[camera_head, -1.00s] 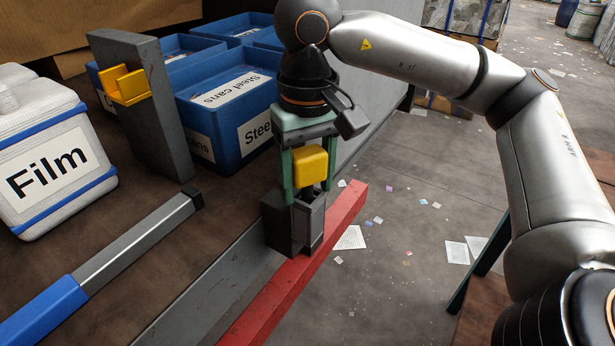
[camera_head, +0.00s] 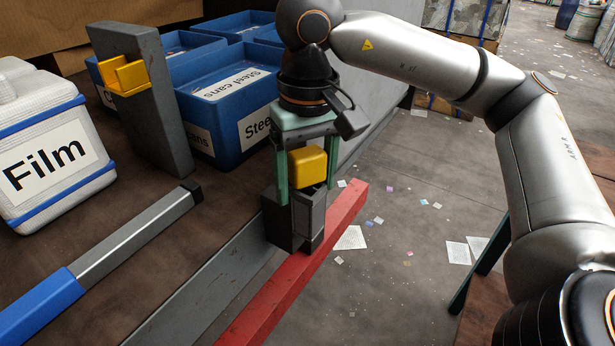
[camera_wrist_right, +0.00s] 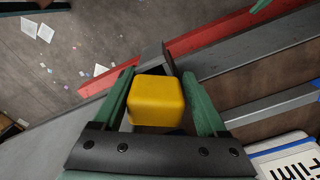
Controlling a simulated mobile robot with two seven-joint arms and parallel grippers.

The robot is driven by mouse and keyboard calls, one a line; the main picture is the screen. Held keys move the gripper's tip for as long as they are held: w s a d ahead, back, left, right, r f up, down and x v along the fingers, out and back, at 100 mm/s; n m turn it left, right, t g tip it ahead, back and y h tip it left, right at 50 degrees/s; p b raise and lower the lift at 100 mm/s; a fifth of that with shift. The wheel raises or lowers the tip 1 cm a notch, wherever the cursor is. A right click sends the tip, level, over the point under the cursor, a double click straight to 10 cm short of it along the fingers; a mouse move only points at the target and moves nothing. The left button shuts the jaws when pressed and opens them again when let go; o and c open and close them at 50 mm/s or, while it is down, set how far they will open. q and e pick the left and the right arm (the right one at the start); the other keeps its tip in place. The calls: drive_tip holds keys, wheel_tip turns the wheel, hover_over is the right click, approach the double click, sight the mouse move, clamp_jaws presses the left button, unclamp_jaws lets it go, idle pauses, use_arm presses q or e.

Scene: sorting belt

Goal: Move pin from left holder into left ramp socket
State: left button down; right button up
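The pin has a yellow block head (camera_head: 308,166) and a short dark shank below it. It stands upright at the grey ramp socket (camera_head: 285,222), its lower end hidden in the socket. My right gripper (camera_head: 306,190) points down with its green fingers on either side of the pin. In the right wrist view the yellow head (camera_wrist_right: 156,101) lies between the fingers, with narrow gaps beside it; the gripper looks open. The left holder, a grey post (camera_head: 152,100) with an empty yellow cradle (camera_head: 124,76), stands at upper left. My left gripper is not in view.
A red rail (camera_head: 300,270) and a grey rail (camera_head: 215,285) run beneath the socket. A blue-and-grey bar (camera_head: 130,240) lies to the left. A white Film box (camera_head: 50,160) and blue Steel cans bins (camera_head: 225,100) stand behind. Floor at right is open.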

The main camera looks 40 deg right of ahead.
sight(309, 154)
drive_tip(key=shift+o, duration=1)
drive_tip(key=shift+s+f, duration=0.2)
drive_tip(key=shift+f, duration=0.35)
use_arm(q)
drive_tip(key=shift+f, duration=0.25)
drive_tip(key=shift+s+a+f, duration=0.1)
use_arm(e)
drive_tip(key=shift+d, duration=0.15)
wheel_tip(309, 154, up, 6)
drive_tip(key=shift+w+f+p, duration=0.1)
drive_tip(key=shift+f+p, duration=0.1)
drive_tip(key=shift+p, duration=0.2)
wheel_tip(309, 154, up, 7)
drive_tip(key=p, duration=0.3)
drive_tip(key=shift+r, duration=0.5)
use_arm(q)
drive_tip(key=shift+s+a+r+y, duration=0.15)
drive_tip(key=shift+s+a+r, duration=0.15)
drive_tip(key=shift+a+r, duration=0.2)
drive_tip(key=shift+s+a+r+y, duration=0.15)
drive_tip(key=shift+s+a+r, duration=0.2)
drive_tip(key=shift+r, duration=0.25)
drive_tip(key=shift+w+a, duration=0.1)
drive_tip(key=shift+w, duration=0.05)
use_arm(e)
drive_tip(key=shift+a, duration=0.2)
